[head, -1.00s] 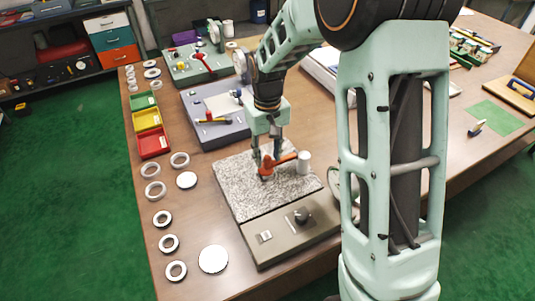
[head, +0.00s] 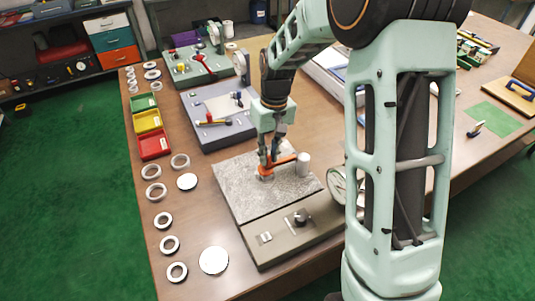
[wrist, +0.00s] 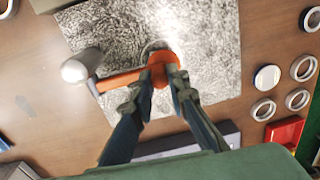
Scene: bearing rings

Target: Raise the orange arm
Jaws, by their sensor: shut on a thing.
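The orange arm (head: 283,160) lies over the speckled grey plate (head: 243,191) of a bench device. It runs from an orange end piece at my fingers to a white cylinder (head: 303,164) on the right. In the wrist view the orange arm (wrist: 122,80) slants across the plate, with the pale round-ended cylinder (wrist: 82,66) at its left. My gripper (head: 267,166) points down, with its fingers closed around the orange end piece. The wrist view shows both fingertips of my gripper (wrist: 162,76) against its sides. A grey round part under it is partly hidden.
The device's front panel has a black knob (head: 300,217) and a pale switch (head: 264,237). Several metal rings and a white disc (head: 213,260) lie to the left. A round gauge (head: 337,185) stands at the right, partly behind my arm. Red, yellow and green bins sit farther back.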

